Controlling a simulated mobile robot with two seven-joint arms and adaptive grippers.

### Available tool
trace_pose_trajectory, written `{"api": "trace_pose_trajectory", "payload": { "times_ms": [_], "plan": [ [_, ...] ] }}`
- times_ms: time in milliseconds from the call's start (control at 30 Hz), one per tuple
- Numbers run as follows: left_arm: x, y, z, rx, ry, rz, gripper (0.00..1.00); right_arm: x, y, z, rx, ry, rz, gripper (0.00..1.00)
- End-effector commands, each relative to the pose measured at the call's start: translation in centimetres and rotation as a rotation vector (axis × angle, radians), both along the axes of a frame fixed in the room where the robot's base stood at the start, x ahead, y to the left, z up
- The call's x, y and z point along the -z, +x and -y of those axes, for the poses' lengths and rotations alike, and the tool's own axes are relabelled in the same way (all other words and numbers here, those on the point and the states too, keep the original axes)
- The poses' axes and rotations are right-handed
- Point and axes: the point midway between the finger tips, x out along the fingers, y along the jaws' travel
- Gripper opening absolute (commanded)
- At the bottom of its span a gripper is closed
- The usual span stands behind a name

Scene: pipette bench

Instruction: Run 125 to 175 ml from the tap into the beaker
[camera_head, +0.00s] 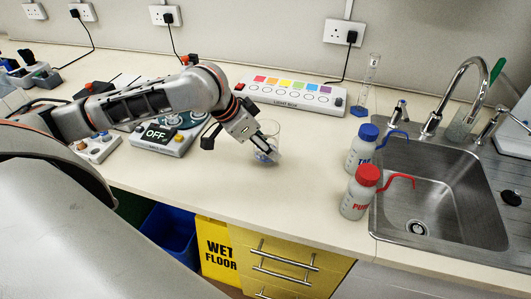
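A clear glass beaker (269,127) stands on the bench left of the sink, partly hidden by my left gripper. My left gripper (268,153) reaches in from the left and is low at the beaker, overlapping it in the view. Its fingers are small and partly hidden, so I cannot tell whether they are closed on the glass. The curved chrome tap (458,88) rises behind the steel sink (440,205), with a lever (398,111) to its left and another (497,118) to its right. My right gripper is not in view.
A blue-capped bottle (362,150) and a red-capped bottle (359,194) stand at the sink's left edge, between beaker and basin. A measuring cylinder (369,82) stands behind. A coloured-button box (291,93) and a device reading OFF (163,135) flank my arm. The front bench is clear.

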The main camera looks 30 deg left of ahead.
Motion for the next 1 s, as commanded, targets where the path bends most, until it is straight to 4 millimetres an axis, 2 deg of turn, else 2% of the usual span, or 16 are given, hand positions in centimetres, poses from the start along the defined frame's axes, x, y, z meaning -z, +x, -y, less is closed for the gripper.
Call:
{"api": "trace_pose_trajectory", "payload": {
  "times_ms": [33, 167, 567, 600, 667, 1000],
  "plan": [
    [1.1, -0.1, 0.0, -0.001, 0.0, -0.005, 0.2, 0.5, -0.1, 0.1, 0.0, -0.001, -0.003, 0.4],
    [2.8, -0.1, 0.0, -0.002, -0.001, -0.004, 0.2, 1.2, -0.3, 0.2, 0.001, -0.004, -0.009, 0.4],
    [3.1, 0.0, 0.0, 0.0, 0.0, -0.002, 0.2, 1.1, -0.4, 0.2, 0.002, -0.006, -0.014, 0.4],
    [3.1, 0.0, 0.0, 0.0, -0.001, -0.002, 0.51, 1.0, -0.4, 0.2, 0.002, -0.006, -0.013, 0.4],
    [3.1, 0.0, 0.0, 0.0, -0.001, -0.002, 0.63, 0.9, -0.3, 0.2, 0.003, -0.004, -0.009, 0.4],
    [3.1, 0.0, 0.0, -0.001, 0.0, -0.001, 0.63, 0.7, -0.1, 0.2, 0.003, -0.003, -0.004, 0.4]
  ]
}}
